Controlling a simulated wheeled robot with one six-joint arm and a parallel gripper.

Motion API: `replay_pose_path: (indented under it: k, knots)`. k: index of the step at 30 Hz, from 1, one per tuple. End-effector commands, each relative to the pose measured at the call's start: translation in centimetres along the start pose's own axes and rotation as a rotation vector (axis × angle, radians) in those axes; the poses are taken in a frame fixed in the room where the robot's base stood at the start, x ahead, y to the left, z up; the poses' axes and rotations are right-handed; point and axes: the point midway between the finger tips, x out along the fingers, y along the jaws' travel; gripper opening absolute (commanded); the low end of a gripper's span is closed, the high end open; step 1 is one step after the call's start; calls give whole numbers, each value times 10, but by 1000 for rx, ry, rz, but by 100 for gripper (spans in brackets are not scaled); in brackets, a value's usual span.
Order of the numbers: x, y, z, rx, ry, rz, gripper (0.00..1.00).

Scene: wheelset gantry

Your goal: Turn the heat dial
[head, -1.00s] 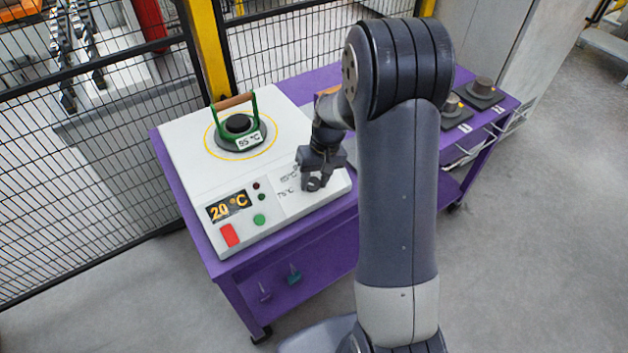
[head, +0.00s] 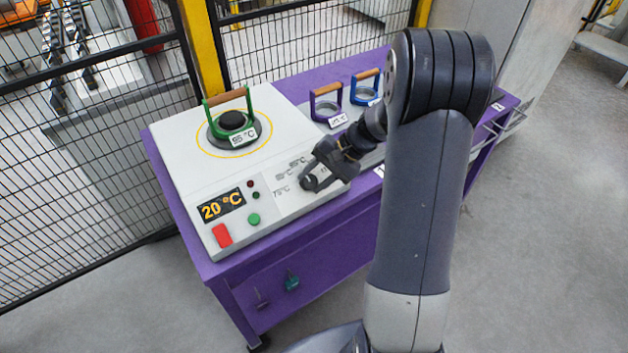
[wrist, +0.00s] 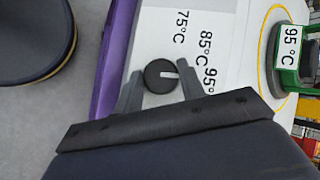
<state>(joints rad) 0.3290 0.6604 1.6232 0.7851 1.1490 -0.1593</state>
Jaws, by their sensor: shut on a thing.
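The heat dial (wrist: 161,76) is a round black knob with a white mark, on the white heater panel. In the wrist view the mark points right, roughly toward the 95 °C label (wrist: 210,79). The 75 °C label (wrist: 183,22) and 85 °C label (wrist: 204,46) lie above that. My gripper (wrist: 161,82) is shut on the dial, one finger on each side. In the head view my gripper (head: 314,176) reaches the dial from the right and largely hides it. The display (head: 222,205) on the heater (head: 180,160) reads 20 °C.
A green-handled piece (head: 233,122) tagged 95 °C stands within the heater's yellow ring. Purple (head: 314,102) and blue (head: 353,90) handled pieces stand behind my arm on the purple table (head: 215,268). Red (head: 221,235) and green (head: 254,219) buttons sit left of the dial.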

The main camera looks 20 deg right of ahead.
Motion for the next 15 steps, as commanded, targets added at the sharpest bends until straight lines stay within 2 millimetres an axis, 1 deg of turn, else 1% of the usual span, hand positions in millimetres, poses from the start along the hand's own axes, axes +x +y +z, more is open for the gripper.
replay_pose_path:
  k: [6,15]
  knots:
    - [0,1,0,51,1,-42,15]
    - [0,1,0,67,1,-56,15]
